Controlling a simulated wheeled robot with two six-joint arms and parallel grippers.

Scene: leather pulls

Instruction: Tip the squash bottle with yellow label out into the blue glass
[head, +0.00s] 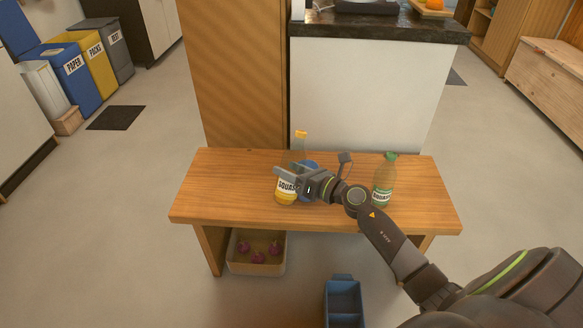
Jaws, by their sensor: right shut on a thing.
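The squash bottle with yellow label (287,190) has a yellow cap and shows over the left half of the wooden bench, leaning slightly. My right gripper (283,173) is shut on its middle, and the fingers hide part of it. I cannot tell whether its base touches the bench top. The blue glass (310,165) is just behind and right of my right gripper, mostly hidden by the gripper and the bottle. My left gripper is not in view.
A green-capped squash bottle (383,181) stands upright on the bench (235,182) at the right. A box (258,266) with purple items sits under the bench, and a blue crate (343,303) is on the floor in front. The bench's left end is clear.

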